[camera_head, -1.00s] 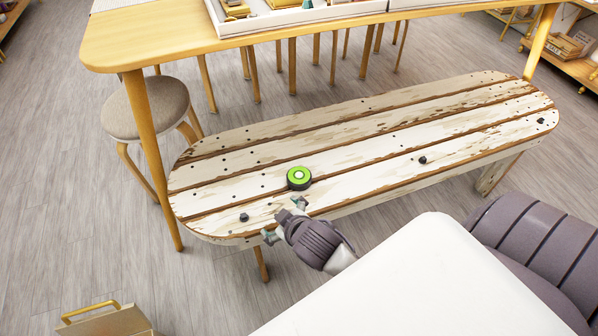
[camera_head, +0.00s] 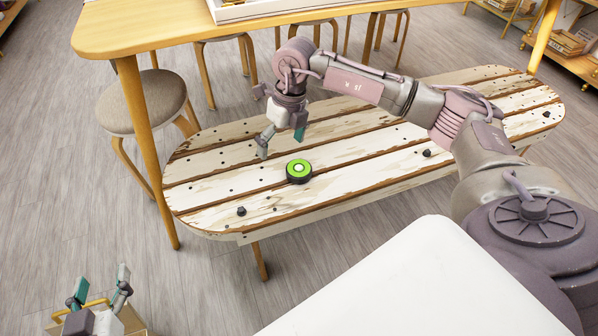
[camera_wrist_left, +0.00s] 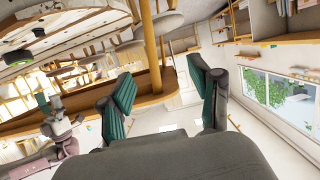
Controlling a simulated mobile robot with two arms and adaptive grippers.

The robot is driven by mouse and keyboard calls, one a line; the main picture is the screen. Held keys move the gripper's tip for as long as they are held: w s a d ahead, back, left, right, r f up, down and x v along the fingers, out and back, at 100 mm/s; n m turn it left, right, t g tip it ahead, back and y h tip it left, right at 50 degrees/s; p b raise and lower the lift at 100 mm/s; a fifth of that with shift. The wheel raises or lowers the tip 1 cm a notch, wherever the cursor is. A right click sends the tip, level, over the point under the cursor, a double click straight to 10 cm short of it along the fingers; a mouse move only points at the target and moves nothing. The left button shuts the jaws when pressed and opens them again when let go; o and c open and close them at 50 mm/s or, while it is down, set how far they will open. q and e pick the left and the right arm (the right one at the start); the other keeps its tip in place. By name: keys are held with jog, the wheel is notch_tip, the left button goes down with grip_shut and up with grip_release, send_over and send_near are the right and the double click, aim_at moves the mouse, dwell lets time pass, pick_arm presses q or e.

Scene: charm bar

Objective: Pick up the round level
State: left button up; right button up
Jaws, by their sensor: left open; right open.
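The round level (camera_head: 299,171) is a dark disc with a bright green top and a white centre. It lies on the white weathered bench (camera_head: 375,156), left of the bench's middle. My right gripper (camera_head: 283,139) is open and empty, above the bench, up and left of the level in the picture and apart from it. My left gripper (camera_head: 101,284) is open and empty at the lower left, away from the bench and level. Its two green-padded fingers stand apart in the left wrist view (camera_wrist_left: 161,92).
A wooden table (camera_head: 150,34) with a white tray (camera_head: 245,12) stands behind the bench. A round stool (camera_head: 142,100) is at the left. Dark knobs (camera_head: 241,211) dot the bench. A box with a yellow handle is partly hidden behind my left gripper.

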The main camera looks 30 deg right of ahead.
jog(key=h, duration=0.2)
send_over(300, 169)
jog(key=shift+m, duration=0.4)
notch_tip(300, 169, down, 7)
jog(key=shift+s+r+b, duration=0.1)
jog(key=shift+s+b, duration=0.05)
jog(key=shift+b, duration=1)
jog(key=shift+f, duration=0.65)
jog(key=f+b, duration=0.1)
jog(key=f, duration=0.1)
jog(key=f+b, duration=0.1)
jog(key=f, duration=0.1)
jog(key=shift+w+f, duration=0.2)
jog(key=shift+f, duration=0.05)
pick_arm(q)
jog(key=s+r+t+h, duration=0.2)
jog(key=r+t, duration=0.4)
jog(key=r, duration=0.3)
jog(key=s+d+r+t+h, duration=0.1)
jog(key=s+r+t+h, duration=0.1)
jog(key=r+t, duration=0.4)
notch_tip(300, 169, up, 3)
jog(key=shift+d+f+h, duration=0.15)
jog(key=shift+d+h, duration=0.1)
jog(key=shift+h, duration=0.05)
pick_arm(e)
jog(key=c, duration=1.3)
jog(key=shift+r, duration=0.2)
